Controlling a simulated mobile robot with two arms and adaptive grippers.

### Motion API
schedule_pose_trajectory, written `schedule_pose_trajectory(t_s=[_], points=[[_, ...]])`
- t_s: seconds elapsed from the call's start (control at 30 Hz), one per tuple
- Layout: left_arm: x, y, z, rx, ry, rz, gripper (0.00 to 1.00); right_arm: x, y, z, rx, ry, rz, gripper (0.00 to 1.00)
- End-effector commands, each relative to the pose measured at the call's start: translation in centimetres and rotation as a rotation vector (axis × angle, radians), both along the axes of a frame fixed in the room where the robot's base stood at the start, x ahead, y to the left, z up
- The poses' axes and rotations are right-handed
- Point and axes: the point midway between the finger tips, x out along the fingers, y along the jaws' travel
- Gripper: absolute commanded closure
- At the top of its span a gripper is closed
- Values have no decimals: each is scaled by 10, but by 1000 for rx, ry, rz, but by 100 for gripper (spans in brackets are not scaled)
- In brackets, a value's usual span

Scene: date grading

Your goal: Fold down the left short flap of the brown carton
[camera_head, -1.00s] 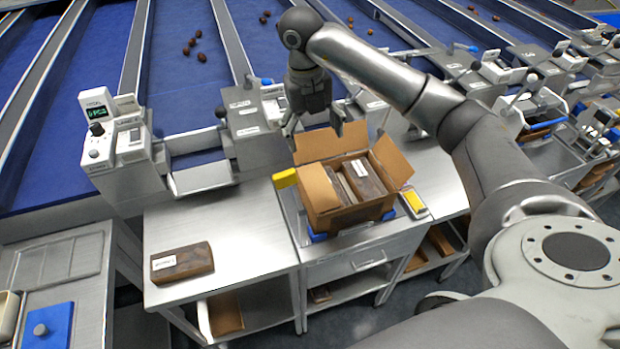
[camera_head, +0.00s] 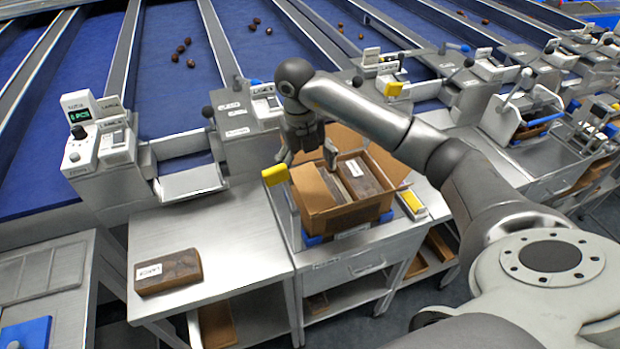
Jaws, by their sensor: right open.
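The brown carton (camera_head: 345,217) stands open in the stand on the middle bench, with dark packs (camera_head: 360,178) inside. Its left short flap (camera_head: 311,186) shows as a brown panel over the left part of the opening; I cannot tell if it lies flat. The right short flap (camera_head: 388,166) and the back flap (camera_head: 347,141) stand open. My right gripper (camera_head: 306,158) is open and points down at the carton's back left, with its fingers apart. It holds nothing; I cannot tell if a finger touches the carton. My left gripper is not in view.
A yellow block (camera_head: 275,175) sits on a post beside the carton's left side. A yellow-topped item (camera_head: 412,201) lies to its right. A labelled dark pack (camera_head: 168,271) lies on the left bench (camera_head: 225,245), mostly clear. A scale (camera_head: 97,135) stands behind it.

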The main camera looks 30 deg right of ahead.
Motion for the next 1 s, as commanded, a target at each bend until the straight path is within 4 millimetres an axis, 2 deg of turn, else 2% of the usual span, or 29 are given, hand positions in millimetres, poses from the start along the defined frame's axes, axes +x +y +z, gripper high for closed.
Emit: schedule_pose_trajectory(t_s=[0.1, 0.3, 0.67, 0.77, 1.0], points=[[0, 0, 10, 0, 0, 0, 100, -2, -2, -21, 1, 4, 0, 18], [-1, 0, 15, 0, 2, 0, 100, -1, -4, -44, 1, 1, 0, 18], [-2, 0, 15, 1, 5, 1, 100, -1, -5, -52, 1, -2, 0, 18], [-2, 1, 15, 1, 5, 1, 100, -1, -5, -52, 1, -2, 0, 28], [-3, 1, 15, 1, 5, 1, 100, -1, -5, -52, 0, -1, 0, 59]])
